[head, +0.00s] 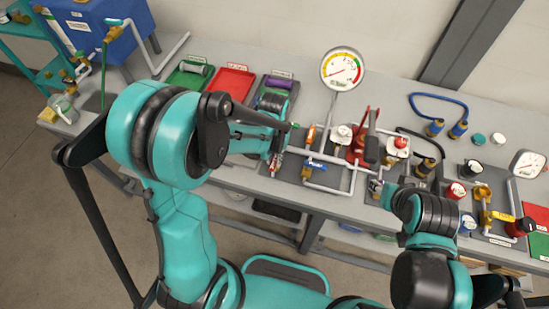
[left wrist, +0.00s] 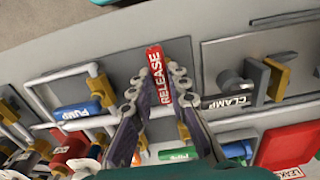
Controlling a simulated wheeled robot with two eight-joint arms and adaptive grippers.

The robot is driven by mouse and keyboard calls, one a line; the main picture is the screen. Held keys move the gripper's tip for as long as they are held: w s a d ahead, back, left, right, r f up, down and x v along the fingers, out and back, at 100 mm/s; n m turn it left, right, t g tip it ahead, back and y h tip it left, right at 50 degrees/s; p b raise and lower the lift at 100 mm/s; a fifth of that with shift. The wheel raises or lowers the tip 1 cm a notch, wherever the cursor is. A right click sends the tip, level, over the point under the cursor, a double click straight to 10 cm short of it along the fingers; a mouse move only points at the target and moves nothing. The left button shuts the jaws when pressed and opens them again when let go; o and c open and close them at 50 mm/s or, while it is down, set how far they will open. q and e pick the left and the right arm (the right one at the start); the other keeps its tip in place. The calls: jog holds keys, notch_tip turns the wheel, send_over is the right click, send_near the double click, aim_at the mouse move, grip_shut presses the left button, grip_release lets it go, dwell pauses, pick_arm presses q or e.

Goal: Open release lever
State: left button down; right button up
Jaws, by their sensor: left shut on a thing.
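The release lever (left wrist: 155,62) is a red handle with white RELEASE lettering, upright in the middle of the left wrist view. My left gripper (left wrist: 158,82) is shut on it, with one finger against each side. In the head view my left gripper (head: 277,150) is at the left end of the white pipework on the bench, and my arm and fingers mostly hide the lever there. My right gripper (head: 377,188) is over the bench's front edge, right of the pipework; its fingers are too small to read.
A blue PUMP handle (left wrist: 76,112) and a dark CLAMP handle (left wrist: 228,101) lie either side of the lever. In the head view a round gauge (head: 342,68) rises behind the pipework. A red tray (head: 231,82) and a green tray (head: 188,76) lie at the left.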

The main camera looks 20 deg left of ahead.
pick_arm(q)
jog(key=c, duration=1.5)
grip_release()
jog(key=shift+o, duration=0.2)
notch_tip(320, 180, up, 12)
jog(key=t+b, duration=0.7)
send_near(273, 162)
jog(key=s+a+r, duration=0.2)
jog(key=s+a, duration=0.1)
jog(key=a, duration=0.1)
jog(key=shift+s+r+n, duration=0.25)
jog(key=shift+s+n, duration=0.05)
jog(key=shift+s, duration=0.1)
